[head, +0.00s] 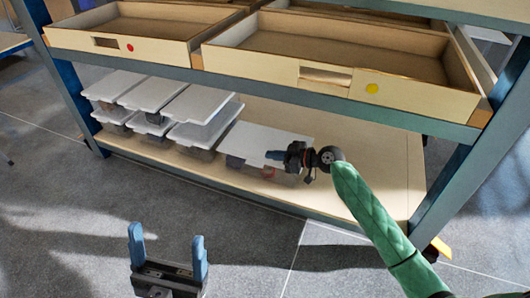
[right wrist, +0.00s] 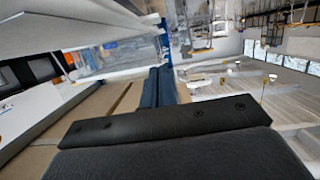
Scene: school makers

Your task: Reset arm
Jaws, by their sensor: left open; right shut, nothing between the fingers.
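My left gripper (head: 168,250) is at the bottom left of the head view, above the grey floor. Its two blue fingers stand apart with nothing between them. My right gripper (head: 274,155) reaches in on my green arm from the right. Its blue fingertips are shut and empty, and overlap the white lid of a box on the lower shelf. Whether they touch the lid I cannot tell. In the right wrist view the blue fingers (right wrist: 155,88) lie together beyond the dark gripper body.
The shelf unit has a wooden lower shelf (head: 378,168) with several white-lidded boxes (head: 205,103) at its left. Above are open wooden drawers, one with a red dot (head: 130,48), one with a yellow dot (head: 372,88). A blue-grey post stands at right. The floor (head: 80,225) in front is clear.

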